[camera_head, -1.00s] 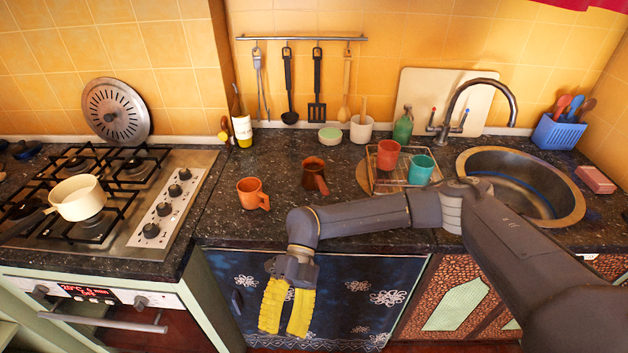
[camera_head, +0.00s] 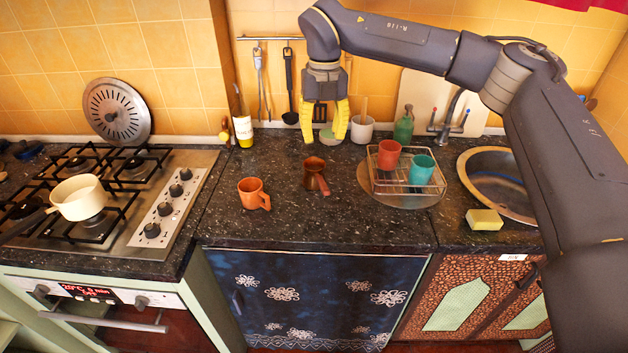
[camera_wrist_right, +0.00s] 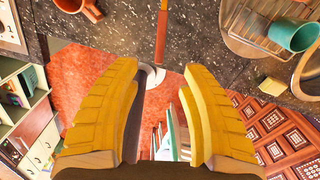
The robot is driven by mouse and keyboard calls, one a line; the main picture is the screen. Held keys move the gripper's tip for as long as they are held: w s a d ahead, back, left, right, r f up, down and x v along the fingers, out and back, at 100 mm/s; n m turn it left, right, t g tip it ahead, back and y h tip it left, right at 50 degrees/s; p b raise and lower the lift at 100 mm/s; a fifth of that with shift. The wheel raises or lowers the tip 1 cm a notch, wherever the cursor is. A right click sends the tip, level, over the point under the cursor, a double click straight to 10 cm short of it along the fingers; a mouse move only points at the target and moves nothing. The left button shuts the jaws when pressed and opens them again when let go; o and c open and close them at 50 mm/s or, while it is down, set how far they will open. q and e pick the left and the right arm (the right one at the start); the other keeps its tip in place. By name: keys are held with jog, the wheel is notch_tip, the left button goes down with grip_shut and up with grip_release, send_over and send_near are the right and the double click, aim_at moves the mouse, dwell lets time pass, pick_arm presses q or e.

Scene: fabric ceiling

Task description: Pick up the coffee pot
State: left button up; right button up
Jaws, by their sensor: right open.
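The coffee pot (camera_head: 312,173) is a small reddish-brown pot with a straight handle. It stands upright on the dark counter, its handle pointing toward the front right. In the right wrist view, its reddish handle (camera_wrist_right: 161,36) shows at the top middle, ahead of the fingertips; the body is cut off. My right gripper (camera_head: 326,138) has yellow ribbed fingers pointing down. They are spread with nothing between them, above the pot and apart from it. Both fingers also show in the right wrist view (camera_wrist_right: 160,72). My left gripper is not in view.
An orange mug (camera_head: 251,193) stands left of the pot. A wire rack (camera_head: 407,178) holds a red cup (camera_head: 389,153) and a teal cup (camera_head: 421,169) on the right. A white cup (camera_head: 362,131) stands behind. A yellow sponge (camera_head: 484,219) lies near the sink. Counter in front is clear.

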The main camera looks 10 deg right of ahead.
aim_at(323, 183)
notch_tip(323, 183, down, 11)
jog(key=shift+f, duration=0.2)
jog(key=shift+s+f, duration=0.15)
jog(key=shift+f, duration=2.45)
jog(key=shift+c, duration=0.4)
grip_shut()
